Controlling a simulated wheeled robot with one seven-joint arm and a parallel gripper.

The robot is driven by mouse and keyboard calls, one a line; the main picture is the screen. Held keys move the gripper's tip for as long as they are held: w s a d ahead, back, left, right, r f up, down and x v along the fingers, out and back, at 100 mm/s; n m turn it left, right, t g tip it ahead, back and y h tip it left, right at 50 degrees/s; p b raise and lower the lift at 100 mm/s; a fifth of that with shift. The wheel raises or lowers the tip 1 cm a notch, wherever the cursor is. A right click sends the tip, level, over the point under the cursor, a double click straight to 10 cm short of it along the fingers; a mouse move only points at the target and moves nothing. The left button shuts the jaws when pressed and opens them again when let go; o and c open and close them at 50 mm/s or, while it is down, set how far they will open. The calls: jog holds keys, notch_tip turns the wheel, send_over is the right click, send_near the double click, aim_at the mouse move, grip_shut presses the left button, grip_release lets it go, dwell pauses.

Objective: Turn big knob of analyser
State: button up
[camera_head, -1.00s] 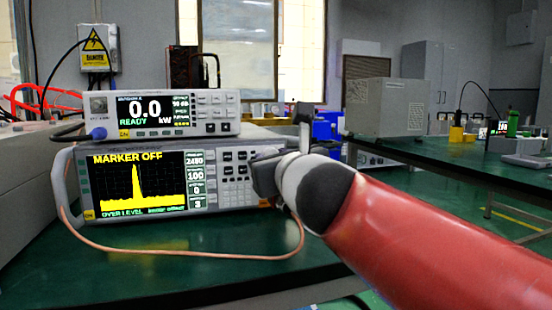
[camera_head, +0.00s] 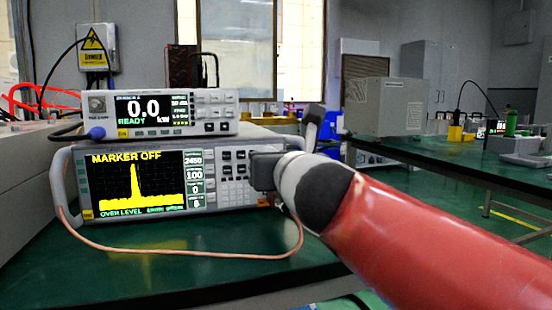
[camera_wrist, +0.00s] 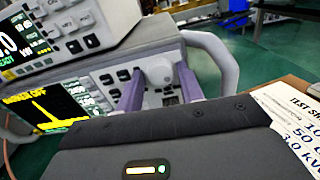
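The analyser (camera_head: 222,194) stands on the green bench with its screen reading MARKER OFF above a yellow peak. It also shows in the wrist view (camera_wrist: 97,80). Its big knob (camera_wrist: 158,71) is round and pale, at the right end of the front panel. In the head view my gripper hides the knob. My gripper (camera_wrist: 161,72) is open, with one purple finger on each side of the knob and narrow gaps showing. I cannot tell how deep the fingertips reach along it. In the head view my gripper (camera_head: 262,171) is at the analyser's right front.
A generator (camera_head: 180,112) reading 0.0 kW sits on top of the analyser. The analyser's side handle (camera_wrist: 215,58) curves close to the right finger. An orange cable (camera_head: 200,256) loops over the bench in front. A printed sheet (camera_wrist: 290,110) lies at the right.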

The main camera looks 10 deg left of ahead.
jog(key=shift+o, duration=1.2)
jog(key=p+v, duration=0.1)
jog(key=v, duration=0.5)
jog(key=shift+s+d+r+p, duration=0.1)
jog(key=shift+s+d+p, duration=0.05)
jog(key=shift+s+p, duration=0.15)
jog(key=shift+s+d, duration=0.3)
jog(key=shift+s, duration=0.2)
